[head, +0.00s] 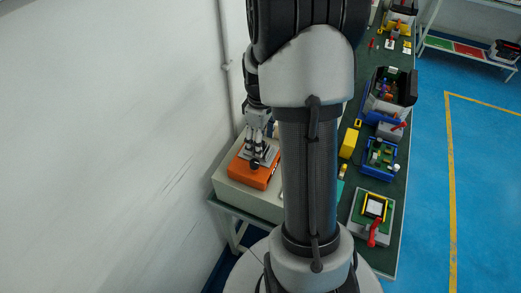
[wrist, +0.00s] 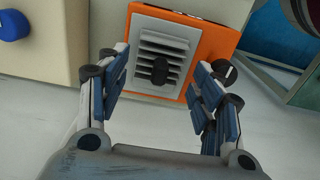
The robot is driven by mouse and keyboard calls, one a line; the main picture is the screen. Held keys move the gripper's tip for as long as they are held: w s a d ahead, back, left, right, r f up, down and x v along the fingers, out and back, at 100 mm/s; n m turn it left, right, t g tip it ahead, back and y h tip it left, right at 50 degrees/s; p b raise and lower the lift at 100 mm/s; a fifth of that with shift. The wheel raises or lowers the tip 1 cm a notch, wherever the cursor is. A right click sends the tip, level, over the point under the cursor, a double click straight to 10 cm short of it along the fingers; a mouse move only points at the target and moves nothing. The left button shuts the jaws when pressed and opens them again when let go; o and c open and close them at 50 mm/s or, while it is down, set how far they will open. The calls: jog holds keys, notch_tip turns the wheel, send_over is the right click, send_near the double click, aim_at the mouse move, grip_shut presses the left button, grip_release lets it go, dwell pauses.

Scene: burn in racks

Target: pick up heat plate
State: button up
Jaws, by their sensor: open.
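The heat plate appears to be the grey finned plate (wrist: 150,42) with a black knob (wrist: 160,70) in its middle. It sits on an orange block (wrist: 225,42), and in the head view the orange block (head: 252,174) lies on a cream box. My gripper (wrist: 163,68) is open in the wrist view, with one finger to each side of the knob and nothing held. In the head view my gripper (head: 259,146) is over the plate and hides part of it. I cannot tell whether the fingers touch the plate.
The cream box (head: 233,191) stands close to the white wall (head: 130,120). A blue knob (wrist: 13,25) shows at the wrist view's upper left. Right of my arm, a green bench (head: 397,217) carries blue bins (head: 372,171), a yellow block (head: 349,143) and a grey fixture (head: 366,228).

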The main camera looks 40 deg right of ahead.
notch_tip(320, 180, down, 3)
jog(key=shift+f+b, duration=0.15)
jog(key=shift+b, duration=0.15)
jog(key=shift+s, duration=0.1)
jog(key=c, duration=1.1)
